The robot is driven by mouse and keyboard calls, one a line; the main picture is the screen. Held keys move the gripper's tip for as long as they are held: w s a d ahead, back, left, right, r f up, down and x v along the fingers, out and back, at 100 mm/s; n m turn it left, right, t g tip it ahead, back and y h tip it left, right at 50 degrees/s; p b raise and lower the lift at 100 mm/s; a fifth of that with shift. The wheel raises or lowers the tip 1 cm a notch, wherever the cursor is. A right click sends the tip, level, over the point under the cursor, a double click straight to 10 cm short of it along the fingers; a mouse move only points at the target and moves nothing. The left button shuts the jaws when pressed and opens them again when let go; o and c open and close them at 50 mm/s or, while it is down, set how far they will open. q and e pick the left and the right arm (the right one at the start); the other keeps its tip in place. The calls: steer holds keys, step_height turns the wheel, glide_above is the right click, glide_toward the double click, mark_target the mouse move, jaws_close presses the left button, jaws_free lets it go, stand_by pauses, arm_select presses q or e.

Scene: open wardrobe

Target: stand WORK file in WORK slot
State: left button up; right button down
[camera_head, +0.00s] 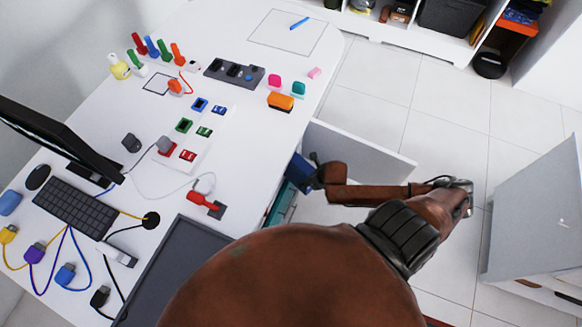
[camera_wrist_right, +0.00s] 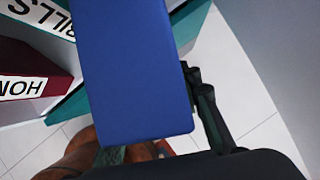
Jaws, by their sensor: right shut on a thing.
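My right gripper (camera_head: 318,174) is shut on a blue file (camera_head: 299,171) beside the desk's right edge. In the right wrist view the blue file (camera_wrist_right: 132,70) fills the middle, with a dark finger (camera_wrist_right: 208,105) along its right side. No label shows on its visible face, so I cannot read whether it is the WORK file. An empty WORK slot cannot be made out. My left gripper is out of view.
The white desk (camera_head: 255,150) carries a keyboard (camera_head: 75,207), plugs, several small coloured blocks and a dark tray (camera_head: 178,270). A pale panel (camera_head: 365,152) stands just beyond the gripper. A grey cabinet (camera_head: 535,215) stands at the right. Tiled floor (camera_head: 440,100) between is clear.

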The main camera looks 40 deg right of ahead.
mark_target(293, 169)
steer(key=w, duration=0.4)
steer(key=shift+w+a, duration=0.1)
steer(key=shift+a, duration=0.15)
steer(key=shift+w, duration=0.2)
steer(key=w, duration=0.3)
steer(key=shift+w+a, duration=0.2)
steer(key=shift+w, duration=0.2)
steer(key=shift+s+f+b, duration=0.1)
steer(key=shift+f+b, duration=0.15)
steer(key=shift+b, duration=0.05)
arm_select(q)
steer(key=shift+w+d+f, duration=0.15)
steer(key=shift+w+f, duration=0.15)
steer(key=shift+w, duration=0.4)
arm_select(e)
steer(key=c, duration=1.4)
jaws_free()
steer(key=shift+s, duration=0.1)
